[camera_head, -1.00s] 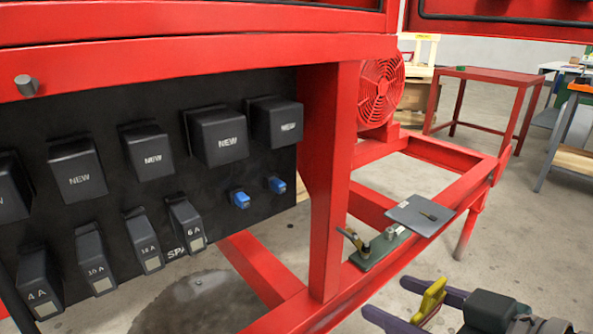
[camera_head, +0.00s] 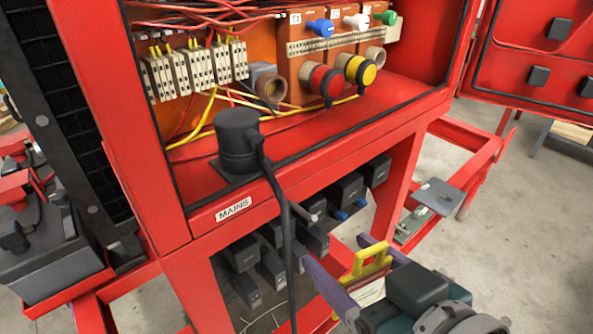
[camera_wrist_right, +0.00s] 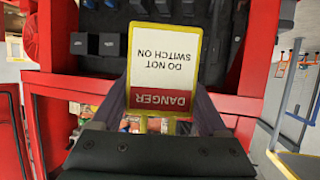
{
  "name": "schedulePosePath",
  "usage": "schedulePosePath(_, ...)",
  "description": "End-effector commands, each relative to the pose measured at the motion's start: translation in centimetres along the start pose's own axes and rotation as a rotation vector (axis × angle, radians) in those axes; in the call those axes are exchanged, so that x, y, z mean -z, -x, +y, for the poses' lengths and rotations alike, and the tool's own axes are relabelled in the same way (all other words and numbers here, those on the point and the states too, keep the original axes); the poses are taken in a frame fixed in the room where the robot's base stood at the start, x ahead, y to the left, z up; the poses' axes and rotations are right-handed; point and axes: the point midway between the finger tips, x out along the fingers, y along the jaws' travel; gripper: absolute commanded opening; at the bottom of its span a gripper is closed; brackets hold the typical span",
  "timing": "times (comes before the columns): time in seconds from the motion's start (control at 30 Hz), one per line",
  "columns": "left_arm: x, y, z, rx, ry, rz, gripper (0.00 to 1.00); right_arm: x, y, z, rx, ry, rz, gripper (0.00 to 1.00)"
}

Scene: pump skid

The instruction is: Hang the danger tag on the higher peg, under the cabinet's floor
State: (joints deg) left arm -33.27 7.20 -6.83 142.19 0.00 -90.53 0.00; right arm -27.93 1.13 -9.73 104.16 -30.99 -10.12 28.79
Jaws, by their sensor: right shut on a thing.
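The danger tag (camera_head: 370,276) is a white card with a yellow frame and a red band. In the right wrist view the tag (camera_wrist_right: 162,70) shows upside down, reading "DANGER" and "DO NOT SWITCH ON". My right gripper (camera_head: 335,250), with purple fingers, is shut on it in front of the frame below the cabinet. A short grey peg (camera_head: 313,208) appears to stick out under the cabinet's floor (camera_head: 300,170), up and left of the tag. A second peg cannot be made out. My left gripper is not in view.
Dark fuse blocks (camera_head: 345,190) line the panel underneath. A grey plate (camera_head: 437,196) lies on the frame at right. Open floor shows at right.

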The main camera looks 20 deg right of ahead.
Motion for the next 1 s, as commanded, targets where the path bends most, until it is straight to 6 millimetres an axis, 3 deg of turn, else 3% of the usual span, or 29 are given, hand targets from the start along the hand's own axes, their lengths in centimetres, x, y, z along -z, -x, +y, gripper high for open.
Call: schedulePosePath(1.0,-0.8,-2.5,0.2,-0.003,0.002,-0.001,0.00,1.7,-6.2,-1.6,0.000,0.000,0.001,0.21)
